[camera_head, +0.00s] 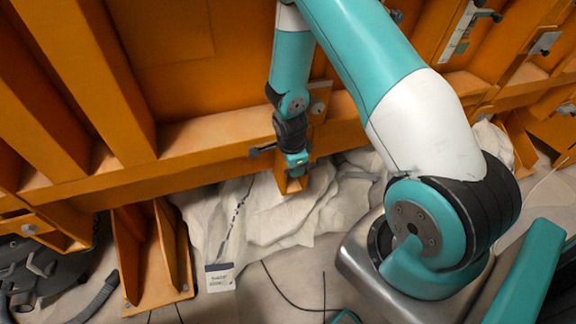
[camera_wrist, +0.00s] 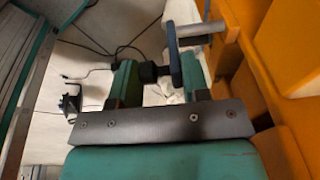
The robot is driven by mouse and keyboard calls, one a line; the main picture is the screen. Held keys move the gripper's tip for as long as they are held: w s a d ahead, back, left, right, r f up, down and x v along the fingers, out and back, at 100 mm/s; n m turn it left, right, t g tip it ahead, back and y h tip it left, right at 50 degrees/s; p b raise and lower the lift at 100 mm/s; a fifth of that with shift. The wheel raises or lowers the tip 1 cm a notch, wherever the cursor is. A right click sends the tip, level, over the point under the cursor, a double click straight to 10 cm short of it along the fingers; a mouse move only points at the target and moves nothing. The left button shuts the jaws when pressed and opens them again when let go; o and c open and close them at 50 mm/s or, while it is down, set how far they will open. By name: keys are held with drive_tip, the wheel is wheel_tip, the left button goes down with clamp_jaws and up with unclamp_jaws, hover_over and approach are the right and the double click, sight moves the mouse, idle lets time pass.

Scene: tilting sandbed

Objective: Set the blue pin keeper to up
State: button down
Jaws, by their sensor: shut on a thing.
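In the wrist view, the blue pin keeper (camera_wrist: 175,62) is a narrow dark-blue bar standing between the fingers of my gripper (camera_wrist: 157,76). My gripper is shut on it, with a dark round pad touching its left side. A grey cylindrical pin (camera_wrist: 201,30) passes by the keeper's upper end and points right, toward an orange frame. In the head view, my gripper (camera_head: 296,161) is at the lower edge of the orange frame, and the keeper is too small and covered to make out clearly.
The orange ribbed frame (camera_head: 210,130) fills the back, close beside my gripper; in the wrist view it takes up the right side. Below lie pale crumpled sheets (camera_head: 290,215), a small white labelled box (camera_head: 220,279) and loose dark cables (camera_head: 290,297). An orange bracket (camera_head: 150,255) stands at left.

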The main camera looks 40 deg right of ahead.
drive_tip(key=shift+s+a+f, duration=0.15)
drive_tip(key=shift+s+f, duration=0.05)
drive_tip(key=shift+s, duration=0.25)
drive_tip(key=c, duration=0.8)
unclamp_jaws()
drive_tip(key=shift+r, duration=0.1)
drive_tip(key=shift+w+r, duration=0.1)
drive_tip(key=shift+r, duration=0.05)
drive_tip(key=shift+r, duration=0.35)
drive_tip(key=v, duration=1.6)
drive_tip(key=shift+r+b, duration=0.2)
drive_tip(key=shift+b, duration=0.15)
drive_tip(key=shift+a, duration=0.1)
